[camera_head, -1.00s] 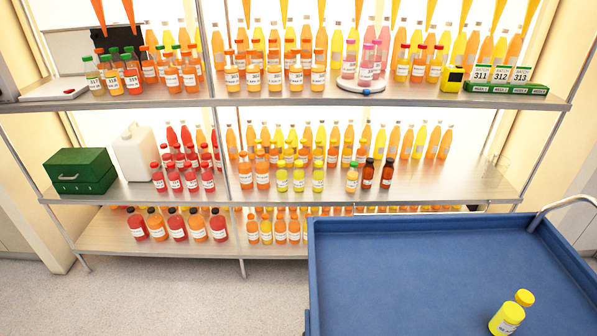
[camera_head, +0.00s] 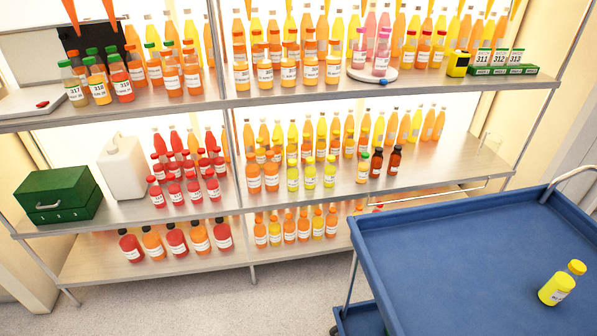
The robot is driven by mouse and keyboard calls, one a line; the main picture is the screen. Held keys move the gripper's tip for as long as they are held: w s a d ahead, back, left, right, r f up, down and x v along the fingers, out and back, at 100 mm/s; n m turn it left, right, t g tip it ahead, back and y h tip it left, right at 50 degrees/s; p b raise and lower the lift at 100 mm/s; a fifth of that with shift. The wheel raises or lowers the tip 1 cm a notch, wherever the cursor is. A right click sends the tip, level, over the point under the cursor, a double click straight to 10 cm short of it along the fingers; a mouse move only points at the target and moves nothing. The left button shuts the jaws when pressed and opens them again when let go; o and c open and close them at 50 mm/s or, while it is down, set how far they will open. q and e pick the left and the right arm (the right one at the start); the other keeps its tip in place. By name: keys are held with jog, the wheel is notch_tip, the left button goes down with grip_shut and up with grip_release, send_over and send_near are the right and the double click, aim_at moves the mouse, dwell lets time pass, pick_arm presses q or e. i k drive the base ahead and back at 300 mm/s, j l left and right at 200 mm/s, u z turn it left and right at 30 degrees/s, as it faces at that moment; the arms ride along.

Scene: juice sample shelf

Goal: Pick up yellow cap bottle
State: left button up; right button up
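A yellow bottle with a yellow cap (camera_head: 557,288) lies tilted in the picture on the blue cart top (camera_head: 450,262) at the lower right, with a white label on its side. On the middle shelf (camera_head: 330,202), several bottles with yellow juice (camera_head: 310,176) stand in front of orange ones; their small caps look yellow or orange, and I cannot tell which. Neither of my grippers shows in this view.
The shelf rack holds many juice bottles on three levels. A green box (camera_head: 57,195) and a white jug (camera_head: 122,167) stand at the middle shelf's left. A round white stand (camera_head: 372,77) sits on the top shelf. Bare floor (camera_head: 200,308) lies before the rack.

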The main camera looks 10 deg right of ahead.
aim_at(310, 168)
jog(key=i+j+z, duration=0.15)
jog(key=i+j, duration=0.35)
jog(key=i+j+z, duration=0.15)
jog(key=i+j, duration=0.25)
jog(key=j, duration=0.2)
